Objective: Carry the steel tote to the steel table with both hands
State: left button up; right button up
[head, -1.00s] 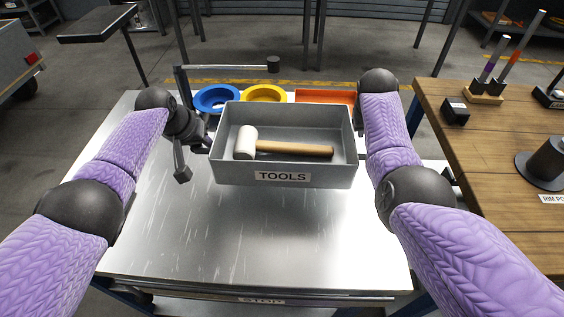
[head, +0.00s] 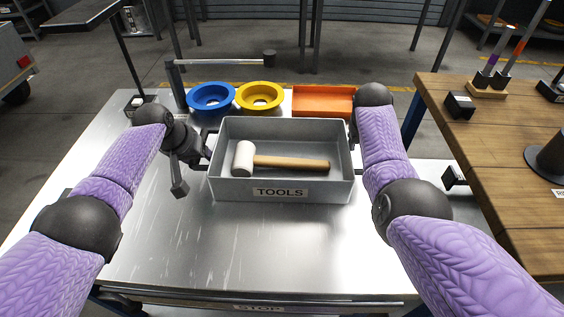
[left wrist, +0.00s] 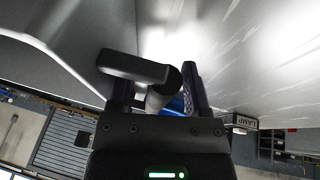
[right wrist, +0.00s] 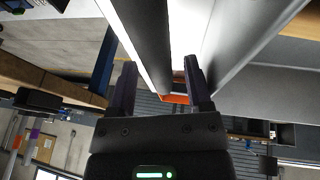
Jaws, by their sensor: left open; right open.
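The steel tote (head: 225,160) is a grey open box with a TOOLS label on its near wall. It sits level and appears to rest on the steel table (head: 250,255), towards its far side. A mallet with a white head and wooden handle (head: 290,163) lies inside it. My left gripper (head: 201,153) is open at the tote's left side; its fingers (left wrist: 158,85) stand either side of a dark bar in the left wrist view. My right gripper (right wrist: 160,80) is open at the tote's right side. My right arm hides its fingers in the head view.
A blue ring dish (head: 211,104), a yellow ring dish (head: 244,97) and an orange tray (head: 322,92) line the table's far edge. A post with a horizontal arm (head: 220,62) stands at far left. A wooden bench (head: 500,200) is on the right. The near tabletop is clear.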

jog(key=shift+r, duration=0.15)
pick_arm(q)
jog(key=v, duration=1.2)
pick_arm(e)
jog(key=v, duration=1.1)
jog(key=shift+a+r, duration=0.2)
jog(key=shift+r, duration=0.1)
jog(key=shift+s, duration=0.15)
pick_arm(q)
jog(key=o, duration=0.5)
